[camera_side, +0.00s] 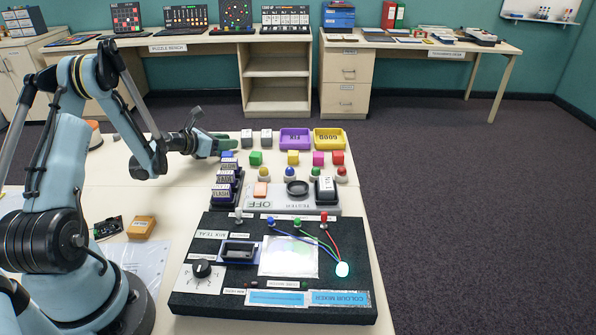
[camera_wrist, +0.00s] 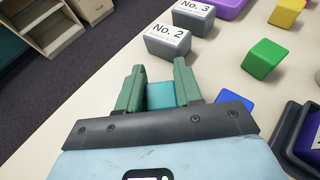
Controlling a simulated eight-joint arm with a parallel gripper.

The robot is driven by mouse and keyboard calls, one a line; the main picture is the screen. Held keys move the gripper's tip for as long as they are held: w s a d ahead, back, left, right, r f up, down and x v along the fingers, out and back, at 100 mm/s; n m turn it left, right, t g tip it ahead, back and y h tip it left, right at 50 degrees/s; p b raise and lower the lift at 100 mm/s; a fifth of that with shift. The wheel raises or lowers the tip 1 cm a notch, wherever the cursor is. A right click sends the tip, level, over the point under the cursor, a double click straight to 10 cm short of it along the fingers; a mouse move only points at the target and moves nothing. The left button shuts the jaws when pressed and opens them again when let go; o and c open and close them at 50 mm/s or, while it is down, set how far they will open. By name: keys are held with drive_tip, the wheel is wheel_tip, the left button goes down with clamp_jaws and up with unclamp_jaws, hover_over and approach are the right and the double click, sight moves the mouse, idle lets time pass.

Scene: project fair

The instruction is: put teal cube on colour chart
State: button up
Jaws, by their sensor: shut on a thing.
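The teal cube (camera_wrist: 161,96) sits between the two green fingers of my gripper (camera_wrist: 159,80) in the wrist view, with the fingers against its sides. I cannot tell whether the cube touches the table. No thing is clearly labelled as a colour chart; a pale sheet (camera_side: 150,262) lies at the left, partly behind my arm, and a white panel (camera_side: 290,256) lies on the black colour mixer board (camera_side: 350,262).
Grey No. 2 (camera_wrist: 168,42) and No. 3 (camera_wrist: 193,17) blocks stand just beyond my fingers. A green cube (camera_wrist: 264,59) and a blue cube (camera_wrist: 233,101) are to the right. Purple (camera_side: 295,138) and yellow (camera_side: 328,138) trays stand behind.

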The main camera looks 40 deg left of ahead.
drive_tip(key=shift+r, duration=0.65)
wheel_tip(320, 180, up, 2)
drive_tip(key=shift+r, duration=0.2)
drive_tip(key=d+r+m+h, duration=0.2)
drive_tip(key=d+r, duration=1.7)
drive_tip(key=d, duration=0.3)
drive_tip(key=s+d+r+m+h, duration=0.1)
drive_tip(key=s+d+r+h, duration=0.1)
drive_tip(key=s+d+r, duration=0.5)
drive_tip(key=s+d+f+m+g+h, duration=0.3)
drive_tip(key=d+f+m+h, duration=0.1)
drive_tip(key=d, duration=0.3)
drive_tip(key=s+d+f+m+g+h, duration=0.3)
drive_tip(key=d+m, duration=0.1)
drive_tip(key=d, duration=0.4)
drive_tip(key=s+d+f+m+g+h, duration=0.1)
drive_tip(key=s+d+f+m+g, duration=0.1)
drive_tip(key=s+d+m+g, duration=0.3)
drive_tip(key=s+d+f+m+g+h, duration=0.2)
drive_tip(key=s+f+m+g, duration=0.1)
drive_tip(key=s, duration=0.5)
hover_over(294, 262)
drive_tip(key=shift+y, duration=0.3)
wheel_tip(294, 262, down, 6)
drive_tip(key=shift+f, duration=2.25)
